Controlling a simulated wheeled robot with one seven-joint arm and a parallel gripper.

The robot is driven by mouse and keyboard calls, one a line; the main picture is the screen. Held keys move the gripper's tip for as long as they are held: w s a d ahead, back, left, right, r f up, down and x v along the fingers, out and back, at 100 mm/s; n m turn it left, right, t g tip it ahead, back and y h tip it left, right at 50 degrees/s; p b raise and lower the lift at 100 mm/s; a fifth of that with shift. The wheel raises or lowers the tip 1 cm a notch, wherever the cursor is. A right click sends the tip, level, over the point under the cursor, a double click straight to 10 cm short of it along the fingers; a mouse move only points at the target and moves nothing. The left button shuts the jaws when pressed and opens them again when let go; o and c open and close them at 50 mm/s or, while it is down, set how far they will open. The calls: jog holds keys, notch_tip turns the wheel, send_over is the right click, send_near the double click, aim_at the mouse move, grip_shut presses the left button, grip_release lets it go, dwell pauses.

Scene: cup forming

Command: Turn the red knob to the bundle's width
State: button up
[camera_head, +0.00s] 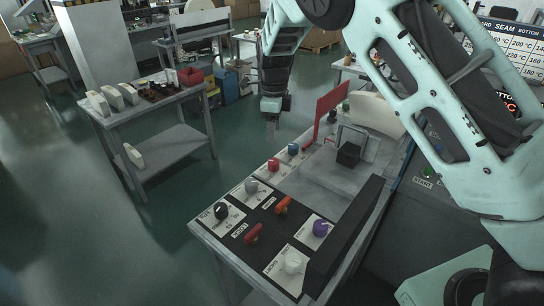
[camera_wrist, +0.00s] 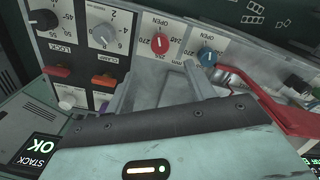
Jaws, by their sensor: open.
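The red knob (camera_head: 273,165) sits on a white dial plate on the near machine's panel, between a grey knob (camera_head: 251,185) and a blue knob (camera_head: 293,149). In the wrist view the red knob (camera_wrist: 160,43) has a pale pointer mark, with OPEN and numbers such as 270 and 240 around it. My gripper (camera_head: 271,128) is open and empty, above and beyond the panel in the head view. Its fingers (camera_wrist: 163,80) show below the red knob in the wrist view, apart from it. A cream curved stack (camera_head: 375,112), possibly the bundle, stands at the machine's far end.
The panel also has a black knob (camera_head: 221,211), a purple knob (camera_head: 321,228), a white knob (camera_head: 292,262) and red and orange levers. A red bracket (camera_head: 328,108) rises near the blue knob. A side table (camera_head: 165,145) holds several cream pieces.

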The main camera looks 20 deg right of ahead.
aim_at(274, 161)
notch_tip(274, 161, down, 11)
jog(key=p, duration=0.3)
jog(key=shift+f, duration=0.1)
jog(key=c, duration=1)
